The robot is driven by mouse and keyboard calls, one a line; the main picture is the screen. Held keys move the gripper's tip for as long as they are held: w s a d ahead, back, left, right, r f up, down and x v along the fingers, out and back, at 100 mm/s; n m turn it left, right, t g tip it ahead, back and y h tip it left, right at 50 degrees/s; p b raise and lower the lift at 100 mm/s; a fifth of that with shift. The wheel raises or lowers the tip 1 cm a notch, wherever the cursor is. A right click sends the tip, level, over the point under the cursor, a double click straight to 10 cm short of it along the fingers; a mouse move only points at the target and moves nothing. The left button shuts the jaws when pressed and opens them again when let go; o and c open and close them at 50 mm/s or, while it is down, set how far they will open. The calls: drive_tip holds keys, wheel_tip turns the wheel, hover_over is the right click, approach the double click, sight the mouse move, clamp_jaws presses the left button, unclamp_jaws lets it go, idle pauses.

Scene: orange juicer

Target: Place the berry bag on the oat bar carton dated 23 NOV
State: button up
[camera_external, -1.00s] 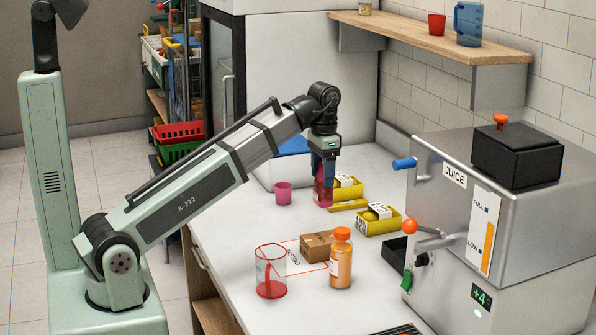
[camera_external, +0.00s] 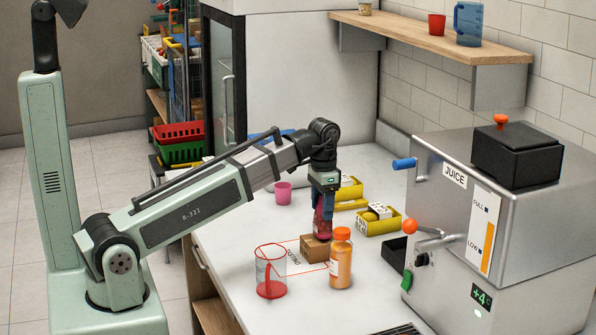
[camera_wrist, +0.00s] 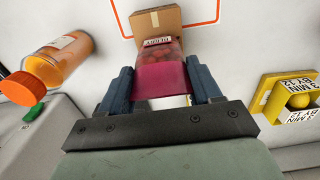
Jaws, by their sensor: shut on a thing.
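My gripper (camera_external: 324,196) is shut on the berry bag (camera_external: 323,222), a clear bag with red berries and a magenta lower part. The bag (camera_wrist: 162,78) shows between my fingers (camera_wrist: 160,90) in the wrist view, with a berry label. It hangs upright over or just behind a brown cardboard carton (camera_external: 314,250); I cannot tell whether they touch. This carton (camera_wrist: 152,20) also shows beyond the bag in the wrist view. I cannot read a 23 NOV date on any carton.
An orange-capped juice bottle (camera_external: 341,262) stands close to the brown carton's right. A red-marked clear jug (camera_external: 270,270) stands to its left. A pink cup (camera_external: 283,193) is farther back. The steel juicer (camera_external: 500,220) fills the right side. An orange outline marks the counter around the carton.

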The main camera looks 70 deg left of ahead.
drive_tip(key=shift+f, duration=0.2)
drive_tip(key=shift+f, duration=0.15)
drive_tip(key=o, duration=1.1)
drive_tip(key=shift+r, duration=3.9)
